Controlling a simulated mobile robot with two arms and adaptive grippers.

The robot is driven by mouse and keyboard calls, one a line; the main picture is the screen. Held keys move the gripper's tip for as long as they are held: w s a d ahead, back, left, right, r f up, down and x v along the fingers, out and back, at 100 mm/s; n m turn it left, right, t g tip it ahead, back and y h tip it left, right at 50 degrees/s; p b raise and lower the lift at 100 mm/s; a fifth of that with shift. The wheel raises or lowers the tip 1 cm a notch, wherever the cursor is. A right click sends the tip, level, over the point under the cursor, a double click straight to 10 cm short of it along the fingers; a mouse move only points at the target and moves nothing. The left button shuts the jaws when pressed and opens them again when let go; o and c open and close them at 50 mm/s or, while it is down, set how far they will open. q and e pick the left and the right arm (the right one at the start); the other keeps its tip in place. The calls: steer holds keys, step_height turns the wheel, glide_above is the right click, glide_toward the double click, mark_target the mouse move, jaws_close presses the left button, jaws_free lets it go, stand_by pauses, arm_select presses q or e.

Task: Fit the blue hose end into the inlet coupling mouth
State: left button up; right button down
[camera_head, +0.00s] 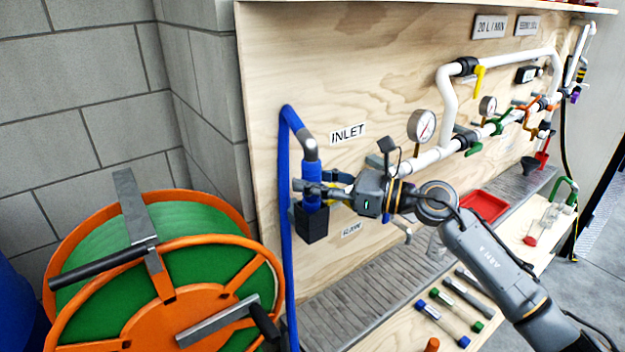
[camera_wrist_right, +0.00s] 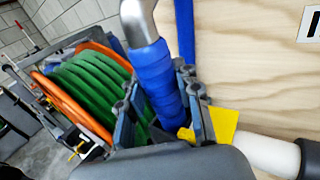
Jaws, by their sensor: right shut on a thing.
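The blue hose end (camera_head: 311,172) is a blue-wrapped grip below a bent grey metal pipe, left of the INLET label. My right gripper (camera_head: 313,191) is shut around it. In the right wrist view the hose end (camera_wrist_right: 152,72) runs between the two fingers, slightly tilted. Its lower tip is hidden. A black box-shaped holder (camera_head: 311,224) is directly below; I cannot tell whether the tip sits inside it. The inlet coupling mouth is not clearly seen; my right gripper and wrist cover the left end of the white pipe (camera_head: 428,160). My left gripper is out of view.
The blue hose (camera_head: 286,230) hangs down the board's left edge. An orange reel with green hose (camera_head: 190,225) stands at left. A yellow part (camera_wrist_right: 223,122) is close beside the right finger. A pressure gauge (camera_head: 421,126), valves and a tool-covered shelf (camera_head: 400,335) lie to the right.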

steer(key=shift+f+b, duration=0.5)
steer(key=shift+f, duration=0.1)
steer(key=c, duration=0.9)
jaws_free()
steer(key=shift+o, duration=0.2)
steer(key=v, duration=1.2)
steer(key=shift+r, duration=0.1)
